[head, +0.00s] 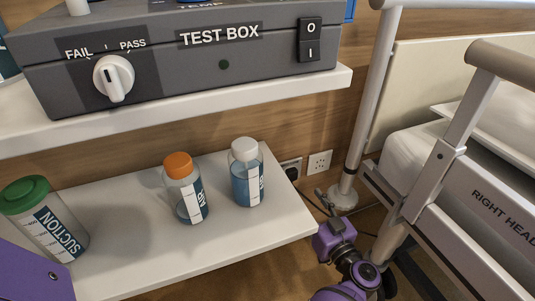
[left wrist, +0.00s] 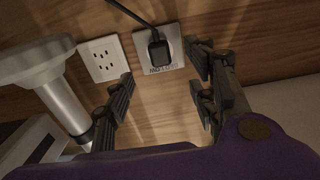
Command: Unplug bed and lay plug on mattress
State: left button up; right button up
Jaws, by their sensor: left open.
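The black plug (left wrist: 158,50) sits in a white wall socket plate (left wrist: 174,65), with its cord running up and left in the left wrist view. In the head view the plug (head: 292,173) shows as a dark shape at the wall behind the lower shelf's corner. My left gripper (left wrist: 160,74) is open and empty, with its fingers spread to either side below the plug, apart from it. In the head view the left gripper (head: 325,203) is low between shelf and bed. The pale mattress (head: 408,153) lies on the bed at right. My right gripper is not in view.
An empty socket plate (head: 320,162) is beside the plugged one. A pale post (head: 364,110) and bed rail (head: 440,170) stand close right of my gripper. The lower shelf (head: 225,235) holds several bottles; a test box (head: 200,70) rests above.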

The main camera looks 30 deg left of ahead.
aim_at(294, 176)
pick_arm(q)
jog(key=b+x, duration=0.2)
jog(key=x, duration=0.1)
jog(key=b+x, duration=0.1)
jog(key=x, duration=0.1)
jog(key=shift+w+r, duration=0.2)
jog(key=shift+r, duration=0.1)
jog(key=shift+p+x, duration=0.55)
jog(key=shift+x, duration=1.3)
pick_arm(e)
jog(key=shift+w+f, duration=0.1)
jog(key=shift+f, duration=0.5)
pick_arm(q)
jog(key=shift+p, duration=0.9)
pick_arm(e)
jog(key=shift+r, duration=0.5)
pick_arm(q)
grip_shut()
